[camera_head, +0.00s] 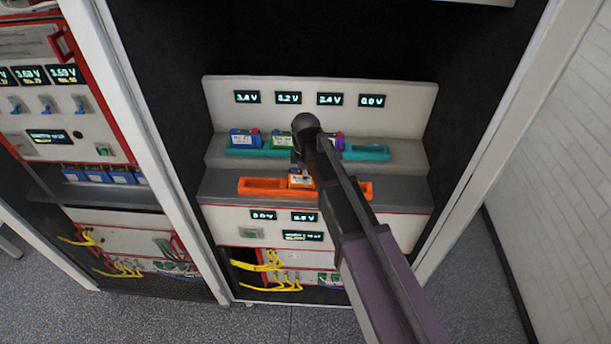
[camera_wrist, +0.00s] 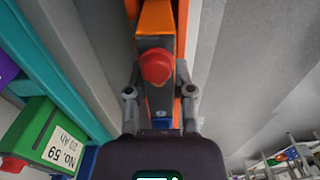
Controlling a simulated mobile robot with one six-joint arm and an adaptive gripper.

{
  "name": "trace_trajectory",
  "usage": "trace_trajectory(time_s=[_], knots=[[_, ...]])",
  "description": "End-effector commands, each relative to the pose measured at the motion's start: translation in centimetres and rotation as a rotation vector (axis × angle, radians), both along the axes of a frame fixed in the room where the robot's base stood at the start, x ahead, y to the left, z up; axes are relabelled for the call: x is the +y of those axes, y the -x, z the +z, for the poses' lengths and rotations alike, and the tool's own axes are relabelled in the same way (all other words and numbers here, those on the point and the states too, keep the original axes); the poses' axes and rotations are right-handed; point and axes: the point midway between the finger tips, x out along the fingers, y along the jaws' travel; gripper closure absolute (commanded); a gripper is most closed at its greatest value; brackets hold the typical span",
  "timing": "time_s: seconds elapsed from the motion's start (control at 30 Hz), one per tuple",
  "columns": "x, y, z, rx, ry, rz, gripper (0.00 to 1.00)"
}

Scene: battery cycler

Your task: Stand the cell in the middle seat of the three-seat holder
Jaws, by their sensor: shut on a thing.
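The orange three-seat holder (camera_head: 262,187) lies along the front shelf in the head view, and its orange body (camera_wrist: 155,18) runs up the wrist view. My gripper (camera_head: 300,166) is shut on a cell (camera_head: 301,181) with a white label, over the middle of the holder. In the wrist view the cell's grey top with a red terminal cap (camera_wrist: 157,68) shows between my two fingers (camera_wrist: 159,92). The cell looks upright and low in the middle seat. My arm covers part of the holder, and I cannot tell whether the cell's base touches the seat floor.
Behind, a teal holder (camera_head: 370,153) carries a blue cell (camera_head: 245,138), a green cell (camera_head: 282,138) and a purple one (camera_head: 337,141). In the wrist view the green cell (camera_wrist: 45,135) reads No. 59. A panel with voltage displays (camera_head: 330,88) stands behind. Cabinet walls flank the shelf.

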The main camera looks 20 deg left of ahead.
Motion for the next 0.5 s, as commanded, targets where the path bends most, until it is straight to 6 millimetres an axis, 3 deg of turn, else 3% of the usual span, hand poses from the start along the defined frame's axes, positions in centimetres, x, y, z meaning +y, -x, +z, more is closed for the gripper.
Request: trace_trajectory(time_s=[0.5], knots=[[0.0, 0.0, -0.51, 0.0, 0.0, 0.0, 1.0]])
